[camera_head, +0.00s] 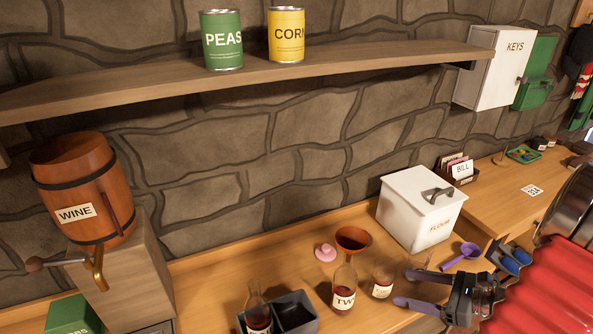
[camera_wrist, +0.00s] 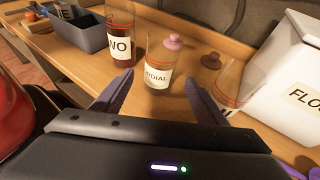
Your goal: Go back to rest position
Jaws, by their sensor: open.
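My gripper (camera_head: 404,288) is open and empty over the counter at the lower right of the head view. Its two purple fingers stand apart in the wrist view (camera_wrist: 159,80). A glass vessel labelled CORDIAL (camera_wrist: 157,74) shows beyond and between the fingertips. It also shows just left of the gripper in the head view (camera_head: 382,283). I cannot tell the exact gap between fingers and CORDIAL vessel.
A white FLOUR box (camera_head: 415,212) stands behind the gripper, with a purple scoop (camera_head: 464,255) to its right. A grey divided caddy (camera_head: 296,314) holds a bottle. A pink stopper (camera_head: 325,252) is near the funnel. A WINE barrel (camera_head: 85,190) stands left; a shelf (camera_head: 250,76) runs above.

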